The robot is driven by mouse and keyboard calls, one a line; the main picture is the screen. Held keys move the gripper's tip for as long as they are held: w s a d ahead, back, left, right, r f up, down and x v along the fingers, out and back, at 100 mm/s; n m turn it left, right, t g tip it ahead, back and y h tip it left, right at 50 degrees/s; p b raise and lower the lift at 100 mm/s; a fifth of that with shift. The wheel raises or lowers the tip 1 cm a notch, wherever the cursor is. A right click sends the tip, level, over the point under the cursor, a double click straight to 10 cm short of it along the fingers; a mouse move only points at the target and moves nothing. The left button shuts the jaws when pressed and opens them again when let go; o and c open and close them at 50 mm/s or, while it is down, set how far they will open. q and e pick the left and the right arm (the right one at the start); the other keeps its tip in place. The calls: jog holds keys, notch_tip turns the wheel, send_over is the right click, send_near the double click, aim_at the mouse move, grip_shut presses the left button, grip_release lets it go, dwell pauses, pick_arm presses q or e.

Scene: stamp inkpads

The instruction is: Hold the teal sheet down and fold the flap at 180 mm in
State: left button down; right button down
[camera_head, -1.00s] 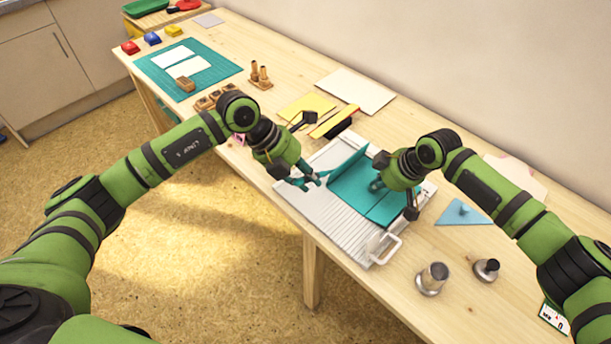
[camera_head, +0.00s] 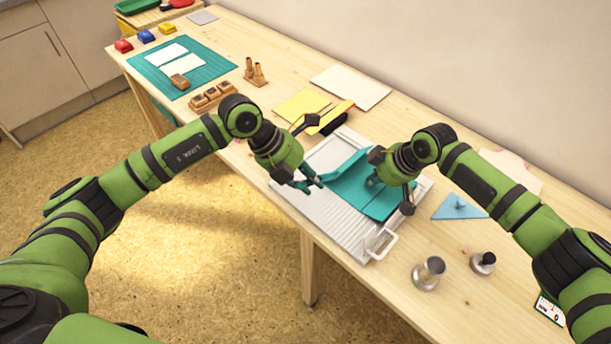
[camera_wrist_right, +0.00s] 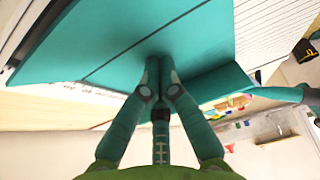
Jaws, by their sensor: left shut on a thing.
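The teal sheet (camera_head: 375,203) lies on the white grooved board (camera_head: 335,220), and its left flap (camera_head: 347,172) is raised at a tilt. My left gripper (camera_head: 314,184) is shut on the flap's outer edge at the left. My right gripper (camera_head: 373,181) has its fingers together, with the tips against the sheet right of the flap. The right wrist view shows these fingertips (camera_wrist_right: 160,70) at the teal surface, near the bend, and a dark straight line across the sheet. The tips' exact contact is hard to see.
A black-and-yellow brush (camera_head: 335,119), yellow paper (camera_head: 301,104) and cream sheet (camera_head: 350,87) lie behind.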

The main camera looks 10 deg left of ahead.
pick_arm(q)
jog(key=shift+d+f, duration=0.1)
jog(key=shift+d, duration=0.05)
pick_arm(e)
jog(key=shift+s+f, duration=0.1)
jog(key=shift+f, duration=0.1)
pick_arm(q)
jog(key=shift+s+d+f, duration=0.2)
jog(key=shift+d+f, duration=0.05)
dwell(0.6)
jog(key=shift+s+d+f, duration=0.1)
jog(key=shift+d+f, duration=0.05)
jog(key=shift+f, duration=0.05)
dwell(0.4)
jog(key=shift+s+d+f, duration=0.1)
jog(key=shift+d+f, duration=0.05)
jog(key=shift+f, duration=0.9)
jog(key=shift+r, duration=0.1)
